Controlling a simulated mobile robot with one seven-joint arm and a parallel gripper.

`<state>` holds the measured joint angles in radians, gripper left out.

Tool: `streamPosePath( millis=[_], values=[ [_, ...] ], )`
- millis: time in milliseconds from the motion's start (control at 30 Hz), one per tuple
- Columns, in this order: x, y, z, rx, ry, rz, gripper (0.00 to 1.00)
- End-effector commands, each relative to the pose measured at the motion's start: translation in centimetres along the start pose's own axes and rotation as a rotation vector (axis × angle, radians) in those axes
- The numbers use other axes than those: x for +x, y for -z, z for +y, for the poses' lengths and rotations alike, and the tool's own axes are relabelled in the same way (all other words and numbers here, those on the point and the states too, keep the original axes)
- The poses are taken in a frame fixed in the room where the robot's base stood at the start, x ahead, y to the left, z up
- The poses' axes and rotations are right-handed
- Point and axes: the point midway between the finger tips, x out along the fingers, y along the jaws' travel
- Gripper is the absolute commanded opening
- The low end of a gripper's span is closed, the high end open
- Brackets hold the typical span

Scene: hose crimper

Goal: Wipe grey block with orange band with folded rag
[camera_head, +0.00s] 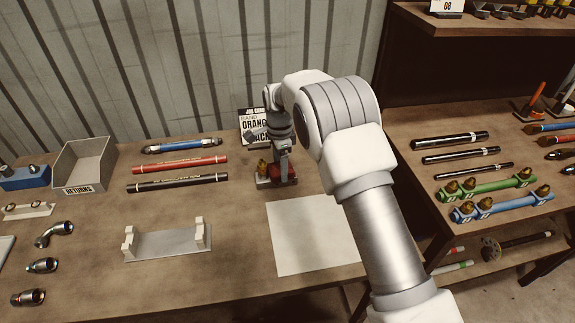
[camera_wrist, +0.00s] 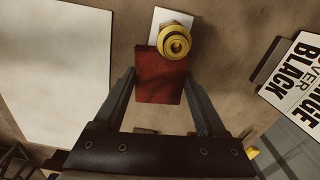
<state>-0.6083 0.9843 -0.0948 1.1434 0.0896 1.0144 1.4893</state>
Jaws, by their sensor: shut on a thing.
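My gripper (camera_wrist: 160,82) points down over the main table and is shut on a dark red folded rag (camera_wrist: 160,90), which shows as a flat square between the fingers. In the head view the gripper (camera_head: 283,168) is low, in front of the job card, with a bit of red rag (camera_head: 292,172) showing beside it. A brass fitting (camera_wrist: 176,41) stands just beyond the rag, on or over a pale square piece (camera_wrist: 161,17). It also shows in the head view (camera_head: 262,167). I cannot make out an orange band on a grey block; whether the pale piece is that block is unclear.
A job card (camera_head: 254,124) stands behind the gripper. A white sheet (camera_head: 312,235) lies in front. Blue, red and black hoses (camera_head: 178,187), a returns bin (camera_head: 85,165) and a grey cradle (camera_head: 167,243) are left. A second table with hoses (camera_head: 485,185) is right.

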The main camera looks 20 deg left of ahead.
Motion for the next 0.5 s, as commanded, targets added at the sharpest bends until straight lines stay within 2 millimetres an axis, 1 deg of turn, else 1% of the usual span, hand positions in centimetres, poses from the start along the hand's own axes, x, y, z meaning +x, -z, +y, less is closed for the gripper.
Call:
streamPosePath(
  millis=[67, 233, 500],
  values=[
    [0.2, -0.4, 0.1, -0.001, -0.004, -0.003, 0.29],
    [0.1, -0.1, 0.2, 0.000, -0.005, -0.003, 0.29],
    [0.0, 2.1, 0.5, 0.003, -0.005, -0.002, 0.29]
  ],
)
